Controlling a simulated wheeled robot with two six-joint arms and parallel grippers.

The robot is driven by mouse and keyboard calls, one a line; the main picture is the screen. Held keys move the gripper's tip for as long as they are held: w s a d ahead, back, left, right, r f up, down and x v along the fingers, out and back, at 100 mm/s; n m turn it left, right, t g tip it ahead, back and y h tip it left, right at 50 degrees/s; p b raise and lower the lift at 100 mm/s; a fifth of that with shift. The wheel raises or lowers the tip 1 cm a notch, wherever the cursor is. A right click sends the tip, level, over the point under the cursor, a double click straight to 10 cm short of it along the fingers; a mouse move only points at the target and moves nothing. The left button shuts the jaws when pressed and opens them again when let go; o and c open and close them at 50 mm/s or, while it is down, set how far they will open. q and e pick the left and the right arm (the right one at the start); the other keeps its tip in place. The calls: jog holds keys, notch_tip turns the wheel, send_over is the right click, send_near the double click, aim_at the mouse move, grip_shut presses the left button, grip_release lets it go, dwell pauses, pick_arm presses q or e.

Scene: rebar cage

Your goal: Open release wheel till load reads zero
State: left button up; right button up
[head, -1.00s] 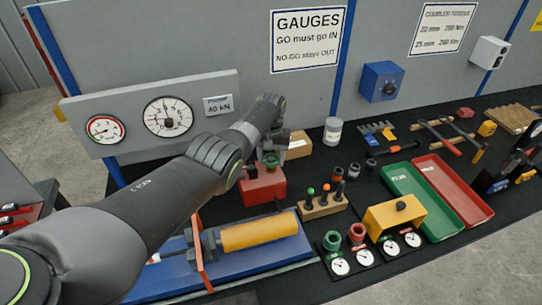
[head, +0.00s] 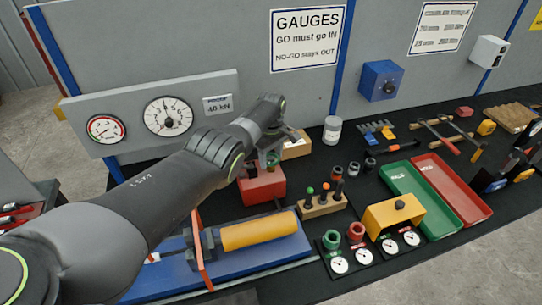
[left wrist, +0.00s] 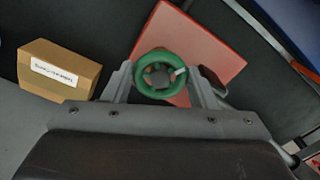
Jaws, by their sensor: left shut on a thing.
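The green release wheel (left wrist: 141,77) sits on top of the red pump block (head: 262,184), which also shows behind the wheel in the left wrist view (left wrist: 205,42). My left gripper (left wrist: 160,80) is shut on the green wheel, with one finger on each side of its rim. In the head view my left gripper (head: 270,158) is over the red block, and my own arm partly covers it. A large white dial (head: 168,115) and a smaller red-rimmed dial (head: 105,129) are on the grey panel; their needles are too small to read surely. My right gripper is not in view.
A yellow cylinder (head: 258,232) lies on a blue base (head: 220,268) in front of the red block. A cardboard box (head: 297,148) stands behind it. Plug gauges in a wooden block (head: 322,208) and a green tray (head: 415,200) are to the right.

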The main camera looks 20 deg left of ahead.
aim_at(271, 158)
pick_arm(q)
jog(key=n, duration=0.5)
jog(key=shift+w+r+n, duration=0.1)
jog(key=shift+r+n, duration=0.05)
jog(key=shift+n, duration=0.25)
dwell(0.4)
jog(key=o, duration=1)
jog(key=shift+c, duration=0.2)
jog(key=shift+r+p, duration=0.3)
jog(key=shift+p, duration=0.05)
notch_tip(271, 158, up, 6)
jog(key=shift+f+p, duration=0.2)
jog(key=shift+p, duration=1.05)
notch_tip(271, 158, up, 11)
jog(key=b, duration=0.2)
jog(key=shift+b, duration=0.4)
